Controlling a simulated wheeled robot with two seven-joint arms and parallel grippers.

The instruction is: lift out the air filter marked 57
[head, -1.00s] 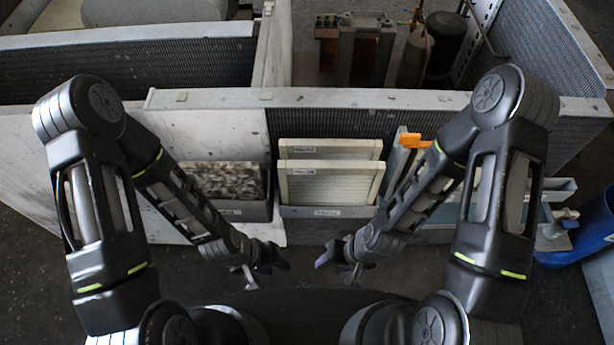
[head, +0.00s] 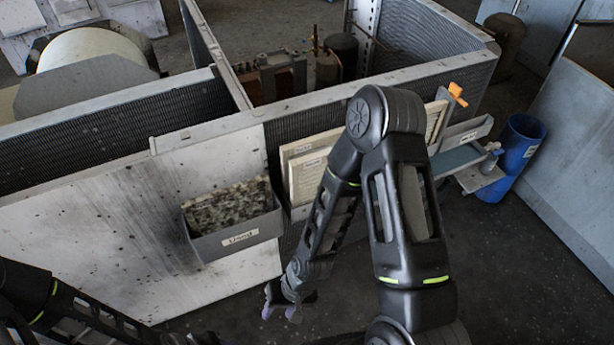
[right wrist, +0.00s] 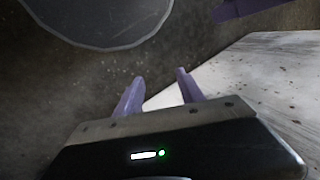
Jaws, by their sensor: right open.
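Two cream pleated air filters stand one behind the other in a holder on the housing's front wall, the rear one (head: 300,148) and the front one (head: 304,180). Their small labels are too blurred to read, so I cannot tell which is marked 57. My right arm hides their right part. My right gripper (head: 281,303) is open and empty, low in front of the wall and below the filters. Its two purple fingers (right wrist: 156,92) are apart in the right wrist view. A purple piece (right wrist: 250,8) there looks like a finger of my left gripper, whose jaws are not shown.
A grey bin labelled "Used" (head: 240,238) hangs left of the filters and holds dirty, mottled material (head: 228,205). A blue barrel (head: 518,155) is at the right, beside a small shelf. Floor in front is clear.

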